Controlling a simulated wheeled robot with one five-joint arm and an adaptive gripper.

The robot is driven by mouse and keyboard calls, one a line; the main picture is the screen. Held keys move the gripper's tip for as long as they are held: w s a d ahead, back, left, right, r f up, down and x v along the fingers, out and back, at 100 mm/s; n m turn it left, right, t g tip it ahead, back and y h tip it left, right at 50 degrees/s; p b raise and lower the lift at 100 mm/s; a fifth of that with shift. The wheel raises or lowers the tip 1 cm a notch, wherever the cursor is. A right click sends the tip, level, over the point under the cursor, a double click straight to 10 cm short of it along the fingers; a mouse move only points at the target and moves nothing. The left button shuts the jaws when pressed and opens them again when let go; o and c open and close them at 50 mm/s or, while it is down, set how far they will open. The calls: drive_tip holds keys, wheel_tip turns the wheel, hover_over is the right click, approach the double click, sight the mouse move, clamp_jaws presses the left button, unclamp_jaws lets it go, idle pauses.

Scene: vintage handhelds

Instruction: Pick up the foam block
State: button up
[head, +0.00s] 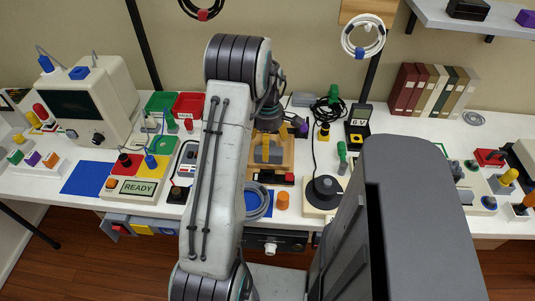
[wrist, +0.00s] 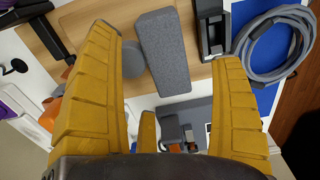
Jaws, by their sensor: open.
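The foam block, a grey speckled oblong block (wrist: 163,52), lies on a light wooden board (wrist: 95,22) in the wrist view. My gripper (wrist: 166,45) is open, with its two yellow fingers apart. The block shows in the space between them, nearer the top of the picture, and neither finger visibly touches it. A round grey piece (wrist: 133,58) lies at the block's left side, close to the left finger. In the head view, my gripper (head: 269,153) is over the wooden board (head: 287,166); I cannot clearly separate the block from the fingers there.
A dark slotted part (wrist: 210,28) stands right of the block. A grey cable coil (wrist: 246,52) lies over a blue mat (wrist: 268,96) farther right.

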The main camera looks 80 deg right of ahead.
drive_tip(key=shift+f, duration=1.9)
drive_tip(key=c, duration=1.1)
